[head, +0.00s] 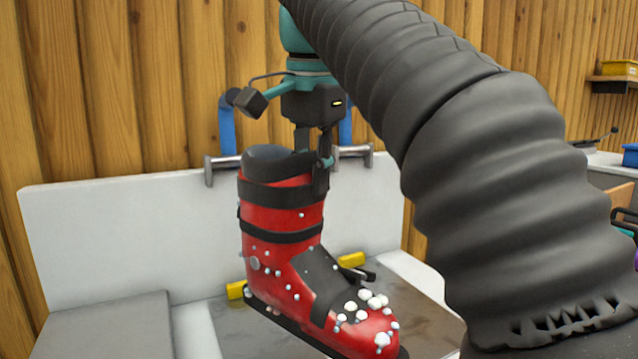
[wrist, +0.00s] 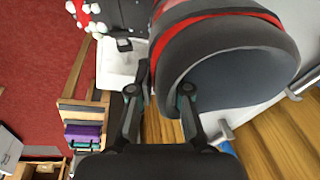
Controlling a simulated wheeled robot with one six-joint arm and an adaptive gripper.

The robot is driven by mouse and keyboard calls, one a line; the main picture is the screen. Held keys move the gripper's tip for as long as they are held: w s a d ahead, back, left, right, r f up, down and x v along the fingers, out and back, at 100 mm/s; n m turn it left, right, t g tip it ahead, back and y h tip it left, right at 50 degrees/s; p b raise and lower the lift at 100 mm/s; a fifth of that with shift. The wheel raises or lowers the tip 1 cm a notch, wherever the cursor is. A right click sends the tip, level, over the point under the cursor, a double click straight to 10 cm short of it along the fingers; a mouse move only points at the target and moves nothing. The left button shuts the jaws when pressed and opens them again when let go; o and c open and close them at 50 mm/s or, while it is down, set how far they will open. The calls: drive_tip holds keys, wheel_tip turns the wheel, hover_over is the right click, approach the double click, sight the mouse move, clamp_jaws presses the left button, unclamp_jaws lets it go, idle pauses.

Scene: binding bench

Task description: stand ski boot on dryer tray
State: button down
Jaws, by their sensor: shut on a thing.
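A red ski boot (head: 285,245) with black straps and white snow clumps on its toe hangs upright under my gripper (head: 318,180) in the head view. My gripper is shut on the boot's upper cuff at its right side. In the wrist view the boot's dark cuff (wrist: 230,60) fills the upper right, with my gripper (wrist: 165,95) at its edge. A dark, wet-looking tray surface (head: 240,325) lies behind and below the boot, with yellow blocks (head: 236,290) on it. I cannot tell whether the sole touches anything, since the lower edge of the picture cuts it off.
A white back panel (head: 110,235) stands behind the boot, with metal brackets (head: 222,168) and blue hooks (head: 227,125) above. A grey block (head: 105,325) is at the left. In the wrist view, a wooden rack with a purple item (wrist: 84,132) stands on red floor.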

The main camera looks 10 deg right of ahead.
sight(258, 227)
drive_tip(key=w+a+f, duration=0.1)
drive_tip(key=a, duration=0.1)
drive_tip(key=w+a+f, duration=0.2)
drive_tip(key=a, duration=0.1)
drive_tip(key=w+a+f, duration=0.2)
drive_tip(key=shift+a+f, duration=0.2)
drive_tip(key=shift+a, duration=0.15)
drive_tip(key=shift+f+b, duration=0.6)
drive_tip(key=shift+f, duration=1.45)
drive_tip(key=c, duration=1.6)
unclamp_jaws()
drive_tip(key=shift+f, duration=0.15)
drive_tip(key=o, duration=0.5)
